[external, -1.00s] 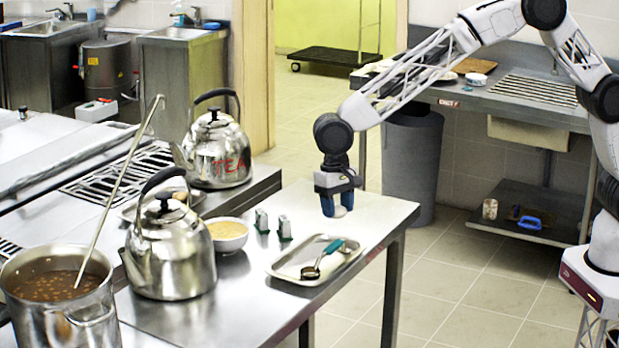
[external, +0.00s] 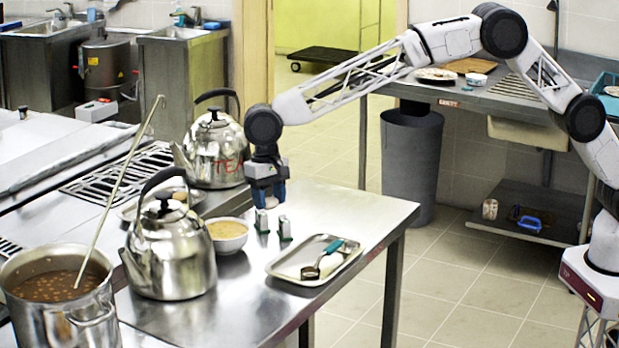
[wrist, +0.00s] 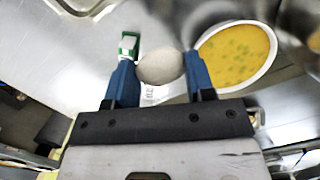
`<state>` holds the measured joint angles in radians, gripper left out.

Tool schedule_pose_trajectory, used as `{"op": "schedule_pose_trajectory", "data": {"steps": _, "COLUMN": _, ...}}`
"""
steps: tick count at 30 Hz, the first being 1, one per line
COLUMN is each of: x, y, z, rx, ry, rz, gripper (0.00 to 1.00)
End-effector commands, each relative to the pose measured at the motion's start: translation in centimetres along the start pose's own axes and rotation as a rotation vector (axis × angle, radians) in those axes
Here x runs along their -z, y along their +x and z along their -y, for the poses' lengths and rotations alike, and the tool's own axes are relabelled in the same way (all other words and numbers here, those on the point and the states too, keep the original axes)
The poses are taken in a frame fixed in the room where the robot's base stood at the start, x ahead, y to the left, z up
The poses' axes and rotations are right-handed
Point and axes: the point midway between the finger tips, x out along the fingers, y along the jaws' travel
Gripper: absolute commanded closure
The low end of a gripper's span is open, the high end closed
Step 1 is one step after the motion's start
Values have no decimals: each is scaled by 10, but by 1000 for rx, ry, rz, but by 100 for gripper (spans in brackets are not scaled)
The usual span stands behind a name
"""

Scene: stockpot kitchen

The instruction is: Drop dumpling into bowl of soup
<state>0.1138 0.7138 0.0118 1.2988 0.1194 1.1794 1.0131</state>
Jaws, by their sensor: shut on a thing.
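My gripper (external: 267,196) is above the steel table, shut on a pale, rounded dumpling. In the wrist view the dumpling (wrist: 160,67) sits between the two blue fingers. The white bowl (external: 229,244) holds yellow soup (external: 228,229) and stands on the table to the left of and below my gripper in the external view. In the wrist view the soup (wrist: 232,57) with green bits shows to the right of the fingers. The dumpling is apart from the bowl. It is hidden behind the fingers in the external view.
Two small shakers (external: 285,228) stand right of the bowl. A pot of brown soup (external: 60,310) is at the lower left.

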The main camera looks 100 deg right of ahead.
Motion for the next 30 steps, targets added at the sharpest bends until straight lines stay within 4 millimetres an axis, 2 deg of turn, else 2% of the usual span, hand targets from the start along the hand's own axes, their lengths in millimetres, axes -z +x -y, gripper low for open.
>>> {"op": "schedule_pose_trajectory", "data": {"steps": 18, "x": 48, "y": -13, "z": 64, "rx": 0, "ry": 1, "rz": -3, "gripper": 73}}
{"op": "schedule_pose_trajectory", "data": {"steps": 30, "x": 68, "y": -18, "z": 89, "rx": 0, "ry": 2, "rz": -5, "gripper": 73}}
